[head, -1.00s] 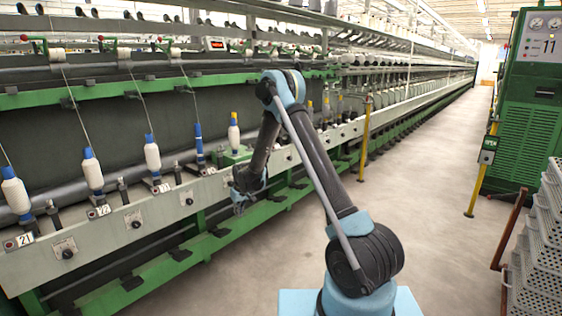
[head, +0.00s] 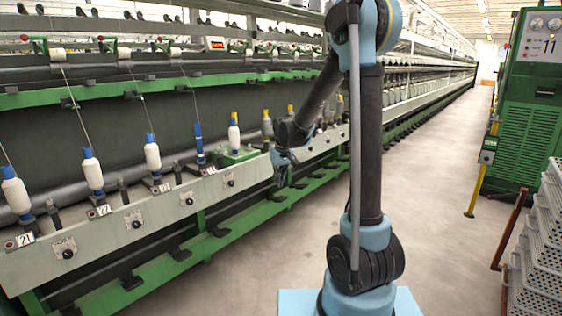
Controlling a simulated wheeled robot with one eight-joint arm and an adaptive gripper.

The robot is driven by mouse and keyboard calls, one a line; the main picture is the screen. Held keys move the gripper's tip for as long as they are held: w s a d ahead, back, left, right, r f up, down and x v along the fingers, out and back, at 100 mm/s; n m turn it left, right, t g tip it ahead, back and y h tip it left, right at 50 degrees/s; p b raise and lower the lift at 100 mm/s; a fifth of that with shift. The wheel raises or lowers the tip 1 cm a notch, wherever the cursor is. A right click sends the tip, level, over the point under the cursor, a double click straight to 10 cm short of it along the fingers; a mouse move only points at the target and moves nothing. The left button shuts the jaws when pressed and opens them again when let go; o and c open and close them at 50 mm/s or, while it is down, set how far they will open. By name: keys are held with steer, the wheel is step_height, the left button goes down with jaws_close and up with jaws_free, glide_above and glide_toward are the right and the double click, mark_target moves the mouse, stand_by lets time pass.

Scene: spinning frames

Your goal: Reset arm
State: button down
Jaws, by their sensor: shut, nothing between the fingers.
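My arm stands upright on its blue base at the lower middle of the head view, and its forearm slants down to the left. My gripper (head: 281,172) hangs at the end of the forearm, in front of the spinning frame's front rail (head: 160,207). It is shut and holds nothing that I can see. Its fingers are small and dark at this distance.
Bobbins with white yarn (head: 152,153) stand along the spinning frame on the left. A green cabinet marked 11 (head: 528,110) and stacked grey crates (head: 537,235) stand on the right. A yellow post (head: 477,185) stands near the cabinet. The aisle floor (head: 440,200) between is clear.

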steer(key=s+d+r+m, duration=0.1)
steer(key=s+d+r, duration=0.2)
steer(key=s+d, duration=0.5)
steer(key=s+d+r+m, duration=0.1)
steer(key=s+d+r, duration=0.2)
steer(key=s+d, duration=0.5)
steer(key=s+d+f+m, duration=0.1)
steer(key=s+d+f, duration=0.1)
steer(key=s, duration=0.8)
steer(key=s+d+f+m+h, duration=0.1)
steer(key=s+f, duration=0.3)
steer(key=s, duration=0.5)
steer(key=shift+s+d+f+m, duration=0.15)
steer(key=shift+s+d+m, duration=0.25)
steer(key=shift+d, duration=0.15)
steer(key=shift+w+f+g, duration=0.2)
steer(key=shift+w+g, duration=0.1)
steer(key=shift+w, duration=0.15)
